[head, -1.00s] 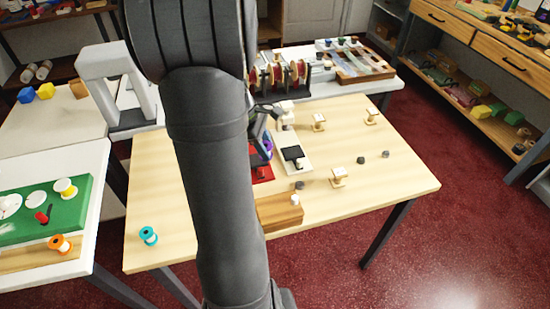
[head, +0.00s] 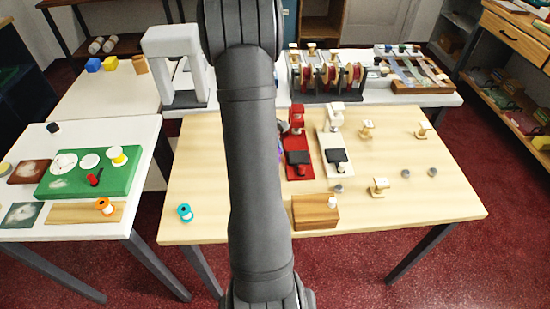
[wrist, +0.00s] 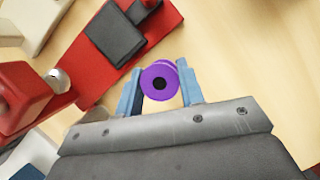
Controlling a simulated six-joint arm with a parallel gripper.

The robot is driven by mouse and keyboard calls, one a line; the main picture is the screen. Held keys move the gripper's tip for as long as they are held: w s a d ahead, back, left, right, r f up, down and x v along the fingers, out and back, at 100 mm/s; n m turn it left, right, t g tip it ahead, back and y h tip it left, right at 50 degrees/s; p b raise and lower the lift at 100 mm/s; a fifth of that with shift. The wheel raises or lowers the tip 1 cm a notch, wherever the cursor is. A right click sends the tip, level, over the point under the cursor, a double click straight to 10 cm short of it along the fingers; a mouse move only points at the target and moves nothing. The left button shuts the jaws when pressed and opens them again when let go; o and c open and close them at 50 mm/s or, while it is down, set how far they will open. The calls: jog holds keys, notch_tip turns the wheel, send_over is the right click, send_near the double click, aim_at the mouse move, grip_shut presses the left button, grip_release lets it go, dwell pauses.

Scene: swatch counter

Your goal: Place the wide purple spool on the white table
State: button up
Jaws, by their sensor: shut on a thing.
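In the head view my arm hides most of the gripper, and only a purple sliver (head: 280,151) shows left of the red stand. A white table (head: 150,135) stands at the left, with a green board (head: 60,183) on it. Another white-topped table (head: 105,88) is behind it.
The red stand (head: 298,170) is close beside the gripper, also in the wrist view (wrist: 75,82). A white stand (head: 333,160), a wooden block (head: 315,212) and a teal spool (head: 185,212) are on the wooden table. An orange spool (head: 104,206) is on the left white table.

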jog(key=shift+f, duration=1.55)
jog(key=o, duration=1)
jog(key=shift+f, duration=0.1)
jog(key=shift+o, duration=0.2)
jog(key=v, duration=1.1)
jog(key=shift+r, duration=0.2)
jog(key=shift+a+r, duration=0.2)
jog(key=shift+r, duration=0.2)
jog(key=c, duration=0.4)
